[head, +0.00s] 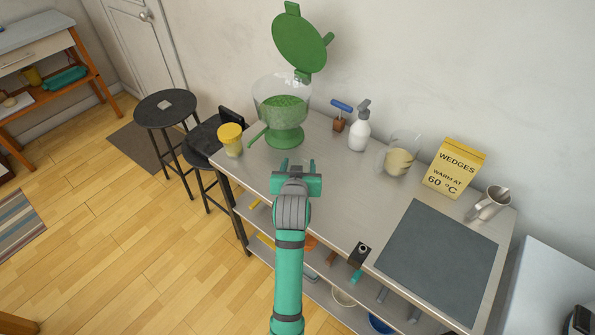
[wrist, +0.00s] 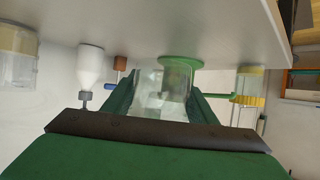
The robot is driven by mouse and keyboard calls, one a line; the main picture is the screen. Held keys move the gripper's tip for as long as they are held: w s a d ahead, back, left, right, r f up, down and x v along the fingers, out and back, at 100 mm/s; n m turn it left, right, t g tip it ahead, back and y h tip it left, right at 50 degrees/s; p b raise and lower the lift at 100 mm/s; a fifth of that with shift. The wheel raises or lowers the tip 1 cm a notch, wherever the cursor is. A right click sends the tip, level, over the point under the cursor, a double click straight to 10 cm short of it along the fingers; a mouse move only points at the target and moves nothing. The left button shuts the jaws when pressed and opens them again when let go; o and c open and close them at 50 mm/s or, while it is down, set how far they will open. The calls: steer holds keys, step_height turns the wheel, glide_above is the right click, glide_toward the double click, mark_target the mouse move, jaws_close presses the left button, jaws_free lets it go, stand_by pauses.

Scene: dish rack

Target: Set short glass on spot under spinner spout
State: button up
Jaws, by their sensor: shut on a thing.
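The spinner (head: 285,137) has a green base, a clear bowl of green leaves and a raised green lid. Its green spout (head: 257,136) points toward the front left of the counter. The wrist view appears upside down and shows the spinner's green base (wrist: 182,62) and spout (wrist: 214,95). My gripper (head: 298,166) is in front of the spinner, over the counter's front part. It is shut on the clear short glass (wrist: 160,98), which sits between the fingers in the wrist view. The glass is not discernible in the head view. I cannot make out a marked spot under the spout.
Stools (head: 165,108) stand left.

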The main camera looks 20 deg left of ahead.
steer(key=shift+w+a+f, duration=0.2)
steer(key=shift+w+f, duration=0.2)
steer(key=shift+f, duration=0.1)
steer(key=shift+w+a+f, duration=0.2)
steer(key=shift+w+f, duration=0.2)
steer(key=shift+f, duration=0.1)
steer(key=f, duration=0.2)
steer(key=w+f, duration=0.1)
steer(key=shift+a, duration=0.25)
steer(key=shift+f, duration=0.4)
steer(key=shift+f, duration=0.15)
steer(key=o, duration=1.2)
steer(key=shift+s, duration=0.1)
steer(key=v, duration=1.1)
steer(key=shift+d+f, duration=0.15)
